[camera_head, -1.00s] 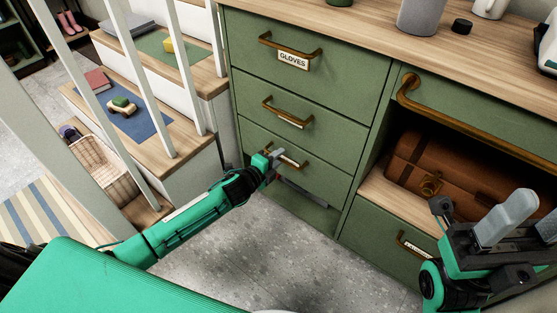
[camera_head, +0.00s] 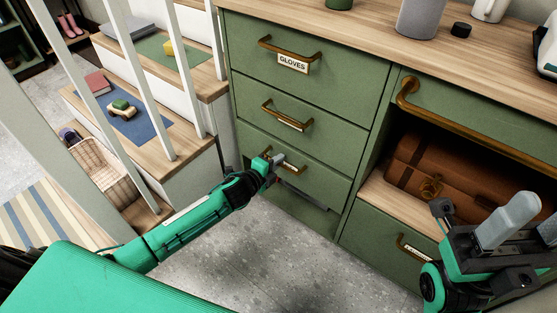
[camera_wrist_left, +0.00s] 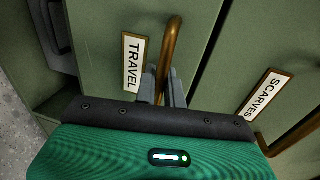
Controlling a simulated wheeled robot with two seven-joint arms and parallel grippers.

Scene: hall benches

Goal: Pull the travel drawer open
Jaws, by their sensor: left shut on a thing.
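The travel drawer (camera_wrist_left: 98,60) is a green front with a white TRAVEL label (camera_wrist_left: 132,62) and a brass bar handle (camera_wrist_left: 169,50). In the head view it is the third drawer down in the left stack, partly hidden by my arm. My left gripper (camera_head: 276,163) is at its handle (camera_head: 296,165), and the wrist view shows the fingers (camera_wrist_left: 168,88) closed around the bar. Whether the front stands out from the cabinet is hard to tell. My right gripper (camera_head: 492,225) is at the lower right, away from this drawer; its finger gap is unclear.
The gloves drawer (camera_head: 335,77) and another drawer (camera_head: 332,125) are above. A brown suitcase (camera_head: 465,175) lies in an open compartment to the right. White stair posts (camera_head: 143,80) and wooden steps (camera_head: 190,130) stand left. The floor (camera_head: 235,250) before the stack is clear.

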